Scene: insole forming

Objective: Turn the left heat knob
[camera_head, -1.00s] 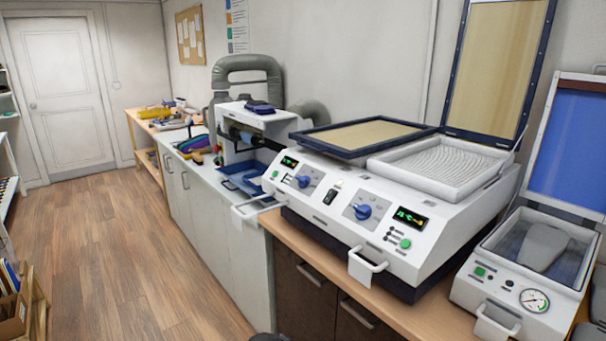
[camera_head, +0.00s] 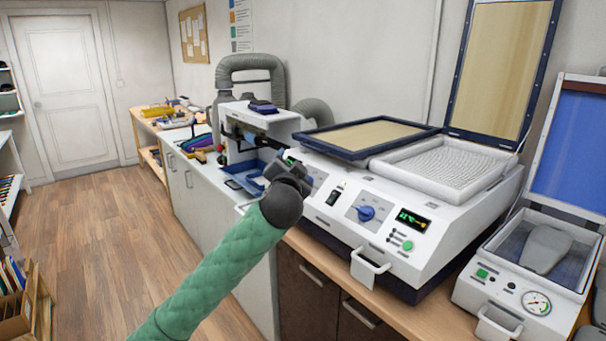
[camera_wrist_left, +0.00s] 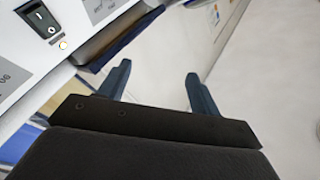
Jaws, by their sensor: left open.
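The white heating machine (camera_head: 440,235) stands on the counter, with its control panel facing the aisle. Its left heat knob is hidden in the head view behind my left wrist and gripper. The blue right heat knob (camera_head: 366,213) is in plain view. My left gripper (camera_head: 288,162) is in front of the left end of the panel. In the left wrist view my left gripper (camera_wrist_left: 158,82) is open, with nothing between its two dark blue fingers. The left knob does not show there. Whether the gripper touches the machine I cannot tell. My right gripper is out of view.
A black rocker switch (camera_head: 333,197) sits between the knobs; the switch also shows in the left wrist view (camera_wrist_left: 42,18). A white handle (camera_head: 369,268) juts from the machine's front. A smaller press with a gauge (camera_head: 537,303) stands at right. The floor (camera_head: 95,250) at left is clear.

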